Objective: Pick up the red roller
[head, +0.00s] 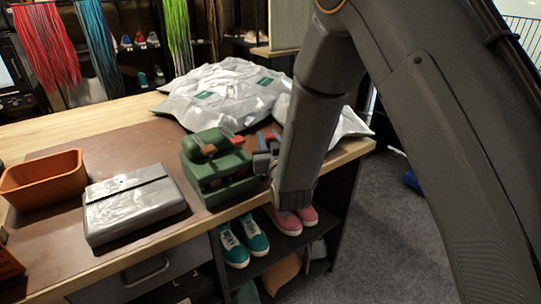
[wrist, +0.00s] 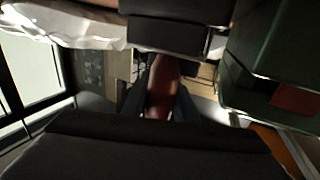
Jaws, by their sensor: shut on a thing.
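The red roller (wrist: 162,88) shows as a dark red, rounded shape between my fingers in the wrist view. My gripper (head: 264,163) is shut on it, beside the right side of the green caddy (head: 215,168) at the bench's front edge. In the head view my arm and gripper hide most of the roller. The green caddy also fills the right of the wrist view (wrist: 265,65). The wrist view is dark, so the roller's far end is unclear.
A silver case (head: 132,203) and an orange bin (head: 42,181) stand left on the brown mat. Crumpled silver bags (head: 228,92) lie behind the caddy. Teal sneakers (head: 244,241) and pink sneakers (head: 285,221) are on the shelf below.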

